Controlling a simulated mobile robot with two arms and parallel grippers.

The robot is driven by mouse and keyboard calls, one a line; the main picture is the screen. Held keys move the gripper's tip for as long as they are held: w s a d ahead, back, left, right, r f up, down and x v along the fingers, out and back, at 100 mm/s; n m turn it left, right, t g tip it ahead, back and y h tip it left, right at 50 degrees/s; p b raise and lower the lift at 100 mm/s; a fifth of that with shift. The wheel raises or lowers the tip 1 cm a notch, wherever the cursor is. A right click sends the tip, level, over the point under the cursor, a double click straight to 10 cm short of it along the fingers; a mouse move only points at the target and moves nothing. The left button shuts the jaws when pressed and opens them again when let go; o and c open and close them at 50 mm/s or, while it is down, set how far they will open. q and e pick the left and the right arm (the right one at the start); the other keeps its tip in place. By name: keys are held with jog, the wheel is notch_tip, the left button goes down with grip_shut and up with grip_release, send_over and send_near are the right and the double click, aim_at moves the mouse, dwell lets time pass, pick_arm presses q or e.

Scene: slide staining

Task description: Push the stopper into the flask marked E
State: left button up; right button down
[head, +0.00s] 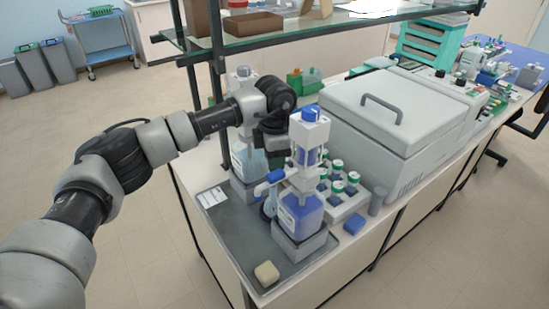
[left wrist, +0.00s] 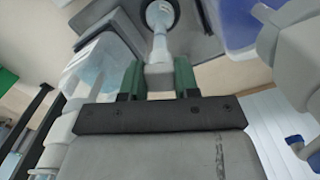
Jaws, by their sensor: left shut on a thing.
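My left gripper (head: 274,150) is partly hidden behind a bottle dispenser in the head view. In the left wrist view its green fingers (left wrist: 158,80) are shut on a pale block-like piece (left wrist: 159,73), apparently the stopper's head. I cannot tell whether stopper and flask touch. A small glass vessel (head: 269,205), perhaps the flask, shows beside the dispenser in the head view. No letter E is readable. My right gripper is not in view.
The dispenser with blue liquid (head: 300,218) stands on a grey tray (head: 232,228), close to my gripper. Another dispenser (head: 247,163) stands behind. A glass shelf (head: 290,34) overhangs the back.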

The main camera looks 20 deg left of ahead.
pick_arm(q)
jog(key=shift+f, duration=0.1)
dwell(0.3)
jog(key=o, duration=1.4)
jog(key=shift+r+p, duration=1.45)
jog(key=shift+r, duration=1.6)
grip_shut()
jog(key=shift+f, duration=0.15)
